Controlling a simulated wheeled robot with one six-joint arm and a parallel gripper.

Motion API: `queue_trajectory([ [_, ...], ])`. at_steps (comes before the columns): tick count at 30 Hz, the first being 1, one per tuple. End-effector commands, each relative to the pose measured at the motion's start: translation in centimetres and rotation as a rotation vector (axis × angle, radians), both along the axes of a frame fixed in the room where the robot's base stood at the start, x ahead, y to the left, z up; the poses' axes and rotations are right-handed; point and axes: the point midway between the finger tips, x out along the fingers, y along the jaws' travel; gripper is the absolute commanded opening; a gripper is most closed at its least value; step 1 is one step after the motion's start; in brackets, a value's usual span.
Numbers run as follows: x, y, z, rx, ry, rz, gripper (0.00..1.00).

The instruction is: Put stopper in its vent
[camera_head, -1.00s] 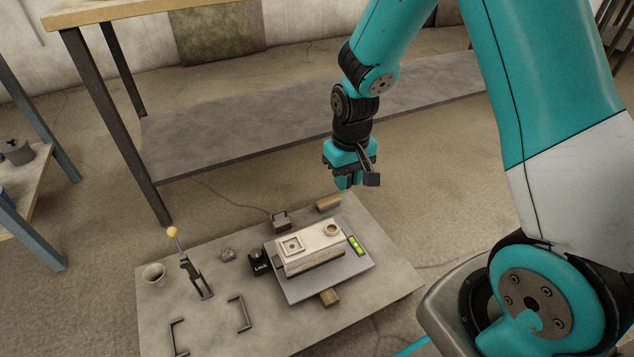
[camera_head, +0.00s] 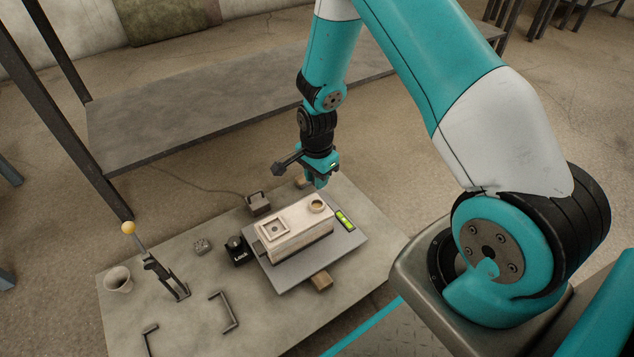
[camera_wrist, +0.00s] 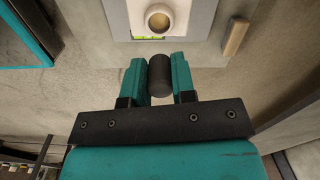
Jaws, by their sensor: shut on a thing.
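My gripper (camera_wrist: 160,78) is shut on the stopper (camera_wrist: 161,80), a dark grey cylinder between its two teal fingers in the wrist view. In the head view my gripper (camera_head: 320,181) is over the far right side of the low table, just behind the mould, and the stopper cannot be made out there. The pale box-shaped mould (camera_head: 298,229) has a round raised opening (camera_head: 317,206) at its right end and a square recess (camera_head: 273,228) at its left. The round opening also shows in the wrist view (camera_wrist: 159,20), ahead of the stopper and apart from it.
The mould stands on a grey plate (camera_head: 347,241) with a green level (camera_head: 345,220). A black block marked LOCK (camera_head: 238,252) is at its left. A lever with a yellow knob (camera_head: 129,228), a cup (camera_head: 118,279) and dark brackets (camera_head: 226,312) are further left. Wooden blocks (camera_head: 321,281) flank the plate.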

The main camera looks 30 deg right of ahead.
Motion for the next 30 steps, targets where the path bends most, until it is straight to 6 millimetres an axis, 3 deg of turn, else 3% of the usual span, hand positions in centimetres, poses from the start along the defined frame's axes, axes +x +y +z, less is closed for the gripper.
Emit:
queue_trajectory([
  [8,0.0,-0.1,-1.6,0.0,0.0,-0.013,0.02],
  [22,0.0,-0.1,-6.2,0.0,0.001,-0.011,0.02],
  [30,0.0,-0.1,-7.1,0.0,0.001,-0.01,0.02],
])
